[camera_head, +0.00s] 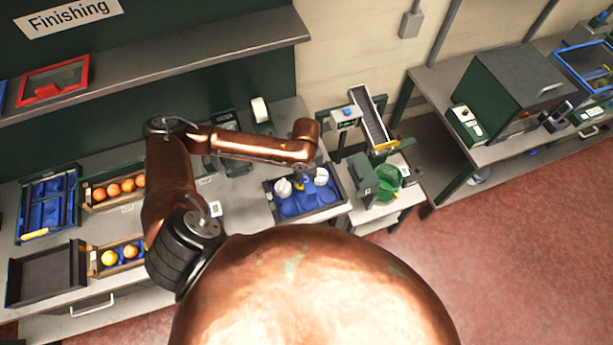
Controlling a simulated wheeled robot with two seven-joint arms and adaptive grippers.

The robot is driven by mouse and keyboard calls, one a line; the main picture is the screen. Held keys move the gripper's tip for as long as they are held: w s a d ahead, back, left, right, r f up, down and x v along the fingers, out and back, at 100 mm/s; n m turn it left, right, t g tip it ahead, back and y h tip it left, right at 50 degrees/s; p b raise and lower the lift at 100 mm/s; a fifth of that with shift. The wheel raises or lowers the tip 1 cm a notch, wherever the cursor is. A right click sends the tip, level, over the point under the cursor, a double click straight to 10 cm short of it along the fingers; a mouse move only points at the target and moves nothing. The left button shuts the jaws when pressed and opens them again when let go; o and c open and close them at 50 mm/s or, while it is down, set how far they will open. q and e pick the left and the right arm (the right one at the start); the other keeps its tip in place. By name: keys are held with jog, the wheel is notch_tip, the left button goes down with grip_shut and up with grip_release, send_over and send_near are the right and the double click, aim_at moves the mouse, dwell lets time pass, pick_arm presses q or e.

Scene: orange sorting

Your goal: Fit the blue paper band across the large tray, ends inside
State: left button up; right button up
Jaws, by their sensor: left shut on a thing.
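A dark tray (346,199) with a blue moulded insert (289,207) sits on the bench in the middle of the view. White rounded things (283,188) lie in it. My left arm reaches over from the left, and my left gripper (311,174) points down over the back part of this tray. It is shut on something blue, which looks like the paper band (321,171). The band is small and mostly hidden here, and I cannot tell whether its ends are inside the tray walls. My right gripper is not in view.
At left are a blue-lined crate (72,186), two wooden trays (88,196) (93,262) with oranges, and an empty dark tray (45,275). A stand with a chute (371,117) and a green bowl (386,190) are right of the tray. A shelf (200,55) overhangs the back.

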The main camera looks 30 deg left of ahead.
pick_arm(q)
jog(key=shift+f+b, duration=1.9)
jog(key=shift+b, duration=0.3)
jog(key=shift+f+b, duration=0.6)
jog(key=shift+f, duration=2.25)
jog(key=shift+f, duration=0.3)
jog(key=shift+f, duration=0.3)
jog(key=o, duration=0.9)
jog(key=shift+o, duration=0.5)
